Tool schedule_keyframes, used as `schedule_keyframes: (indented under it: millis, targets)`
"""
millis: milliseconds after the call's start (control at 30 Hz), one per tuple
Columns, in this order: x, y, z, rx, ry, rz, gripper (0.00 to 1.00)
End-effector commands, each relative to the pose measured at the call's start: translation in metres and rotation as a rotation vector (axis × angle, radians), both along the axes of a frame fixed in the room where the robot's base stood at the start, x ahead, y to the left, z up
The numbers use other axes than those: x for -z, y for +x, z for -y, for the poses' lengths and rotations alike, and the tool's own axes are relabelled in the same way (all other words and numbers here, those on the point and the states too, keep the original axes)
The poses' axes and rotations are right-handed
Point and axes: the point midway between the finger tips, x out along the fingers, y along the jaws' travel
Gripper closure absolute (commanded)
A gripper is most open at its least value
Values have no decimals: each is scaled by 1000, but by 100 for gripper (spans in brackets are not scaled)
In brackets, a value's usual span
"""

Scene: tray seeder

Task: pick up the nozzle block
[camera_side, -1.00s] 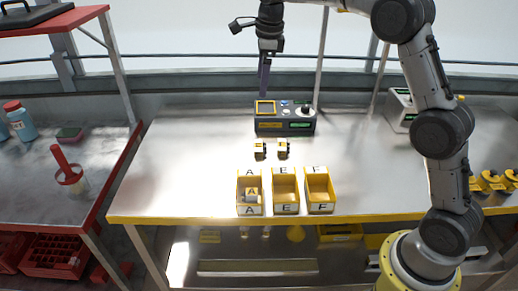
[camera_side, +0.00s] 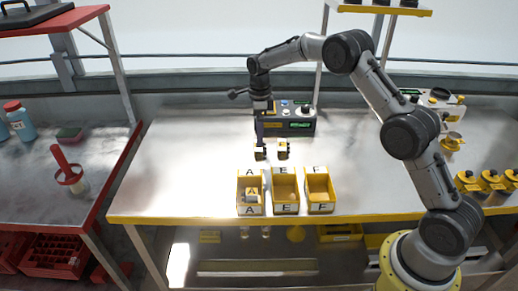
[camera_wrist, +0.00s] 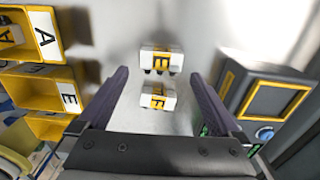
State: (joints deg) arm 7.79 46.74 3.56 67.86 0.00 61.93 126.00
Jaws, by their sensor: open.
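Two small white blocks with yellow bands and dark feet stand on the metal table. In the wrist view one is marked E (camera_wrist: 161,61) and the nearer one F (camera_wrist: 157,97). In the side view they are the left block (camera_side: 260,154) and the right block (camera_side: 283,150). A third block marked A (camera_side: 251,194) sits in the bin marked A. My gripper (camera_wrist: 158,78) is open and empty, its dark fingers spread on either side of the blocks' row. Contact cannot be told.
Yellow bins marked A (camera_side: 239,185), E (camera_side: 285,190) and F (camera_side: 319,190) stand in front of the blocks. A grey control box (camera_side: 300,124) with a yellow-framed screen stands close behind. The table's left part is clear.

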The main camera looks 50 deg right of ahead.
Motion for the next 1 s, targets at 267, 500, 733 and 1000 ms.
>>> schedule_keyframes:
  millis: [267,500,733,1000]
  targets:
    - [31,2,0,0,1,-2,0]
    - [52,2,0,0,0,1,0]
    - [53,2,0,0,-1,2,0]
    - [53,2,0,0,-1,2,49]
